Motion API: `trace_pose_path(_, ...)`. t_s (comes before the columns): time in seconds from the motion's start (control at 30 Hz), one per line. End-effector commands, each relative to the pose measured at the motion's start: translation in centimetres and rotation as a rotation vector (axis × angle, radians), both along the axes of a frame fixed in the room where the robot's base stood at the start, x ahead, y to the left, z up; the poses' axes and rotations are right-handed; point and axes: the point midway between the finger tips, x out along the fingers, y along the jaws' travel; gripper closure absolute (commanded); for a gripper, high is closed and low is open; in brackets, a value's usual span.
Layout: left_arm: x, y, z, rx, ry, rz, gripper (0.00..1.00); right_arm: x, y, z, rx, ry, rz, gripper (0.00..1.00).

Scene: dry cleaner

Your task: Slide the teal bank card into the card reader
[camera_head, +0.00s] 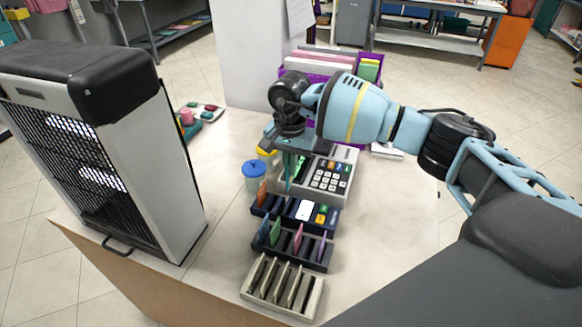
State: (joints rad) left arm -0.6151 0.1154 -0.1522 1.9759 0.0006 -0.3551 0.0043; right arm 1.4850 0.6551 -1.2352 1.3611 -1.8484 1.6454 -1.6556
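My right gripper (287,148) points down over the counter and appears shut on the teal bank card (289,173), which hangs upright below it. The card is at the left side of a grey keypad machine (330,176); I cannot tell whether they touch. I cannot tell for certain which of the two is the card reader. The gripper partly hides the grey machine's left side. My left gripper is out of view.
A dark rack (318,262) with several coloured cards and a pale slotted rack (282,290) stand nearer the front edge. A blue-lidded jar (255,178) stands left of the card. A large heater-like box (150,165) fills the left. The counter right of the racks is clear.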

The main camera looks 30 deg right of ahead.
Motion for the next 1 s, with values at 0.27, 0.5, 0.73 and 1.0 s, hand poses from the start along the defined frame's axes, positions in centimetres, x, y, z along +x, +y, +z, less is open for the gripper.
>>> trace_pose_path(0.27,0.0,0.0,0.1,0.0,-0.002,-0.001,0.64,0.2,-0.1,0.2,0.001,-0.001,-0.009,1.0)
trace_pose_path(0.5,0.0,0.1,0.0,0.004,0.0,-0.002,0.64,0.2,-0.1,-0.1,0.0,0.0,-0.009,1.0)
trace_pose_path(0.73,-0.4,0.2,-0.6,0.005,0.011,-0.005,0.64,0.1,-0.1,-1.4,0.0,0.003,-0.01,1.0)
trace_pose_path(1.0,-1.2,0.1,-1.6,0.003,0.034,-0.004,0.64,0.1,-0.1,-4.1,0.0,0.006,-0.01,1.0)
